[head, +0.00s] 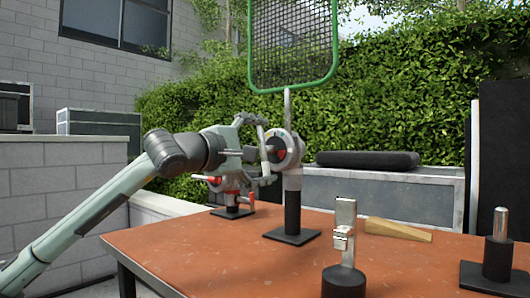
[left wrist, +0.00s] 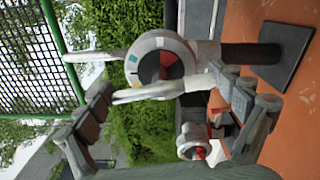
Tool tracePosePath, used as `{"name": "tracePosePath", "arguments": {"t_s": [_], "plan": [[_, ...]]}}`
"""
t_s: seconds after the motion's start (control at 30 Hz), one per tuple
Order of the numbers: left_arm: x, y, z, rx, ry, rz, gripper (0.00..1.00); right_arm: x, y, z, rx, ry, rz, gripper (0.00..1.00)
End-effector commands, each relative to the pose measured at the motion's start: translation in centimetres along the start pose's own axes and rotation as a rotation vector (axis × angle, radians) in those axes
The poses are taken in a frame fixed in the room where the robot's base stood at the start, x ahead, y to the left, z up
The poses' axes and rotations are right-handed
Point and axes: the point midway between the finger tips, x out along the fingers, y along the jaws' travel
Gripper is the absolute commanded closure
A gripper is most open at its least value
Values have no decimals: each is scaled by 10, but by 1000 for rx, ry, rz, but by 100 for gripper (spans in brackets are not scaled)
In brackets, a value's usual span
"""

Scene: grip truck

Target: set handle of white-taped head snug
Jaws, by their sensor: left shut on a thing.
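A grip head (head: 287,150) with a pale round face and a red and dark dial sits on a grey post over a black base (head: 291,235). It carries a green-framed net (head: 335,45). In the left wrist view the head (left wrist: 160,66) has a pale rim with small coloured marks, and a pale bar handle (left wrist: 142,94) below its dial. My left gripper (head: 266,152) is at this head, shut on the handle, whose ends lie between the fingers (left wrist: 165,98). I cannot clearly tell white tape from the pale metal. My right gripper is not in view.
A second, lower head (head: 230,184) with red parts stands behind my gripper. A silver clamp (head: 345,218) on a black base, a wooden wedge (head: 398,229) and a black stand with a pin (head: 499,245) occupy the right of the orange table (head: 190,255). The table's front left is clear.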

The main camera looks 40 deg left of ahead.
Motion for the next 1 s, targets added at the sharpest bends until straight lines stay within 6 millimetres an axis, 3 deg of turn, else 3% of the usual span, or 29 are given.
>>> {"name": "tracePosePath", "arguments": {"t_s": [0.4,1.0], "plan": [[0,-1,0,218,0,-1,35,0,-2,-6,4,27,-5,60],[0,-1,0,258,0,0,35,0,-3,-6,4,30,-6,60]]}}
